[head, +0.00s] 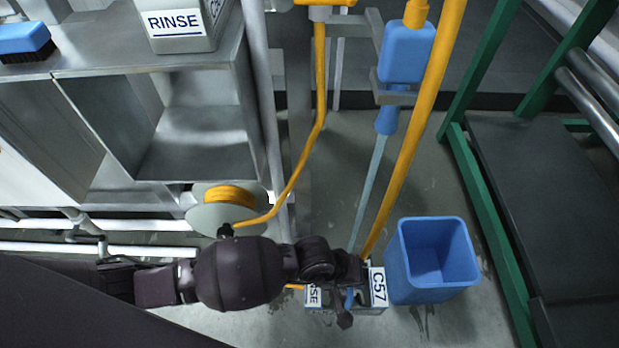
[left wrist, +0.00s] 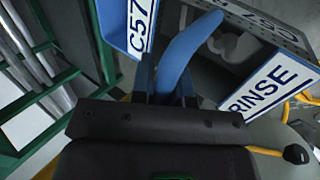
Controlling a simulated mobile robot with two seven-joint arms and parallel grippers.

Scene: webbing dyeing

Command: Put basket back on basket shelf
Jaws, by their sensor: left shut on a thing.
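The basket (head: 318,308) is a small grey box with white plates reading RINSE and C57. It hangs under my left gripper (head: 352,284) in the head view, right of the hose reel. In the left wrist view the basket (left wrist: 258,30) is close up, with its blue curved handle (left wrist: 185,50) rising between the fingers of my left gripper (left wrist: 172,92). The gripper is shut on this handle. My wrist and hand hide much of the basket in the head view. A metal shelf unit (head: 195,140) with open compartments stands at the left. My right gripper is not in view.
A blue bin (head: 432,292) stands on the floor just right of the basket. A grey RINSE-labelled container (head: 180,42) and a blue brush (head: 25,38) sit on the shelf unit's top. Yellow pipes (head: 415,130) and a hose reel (head: 228,205) are close by. A green frame (head: 490,220) borders the right.

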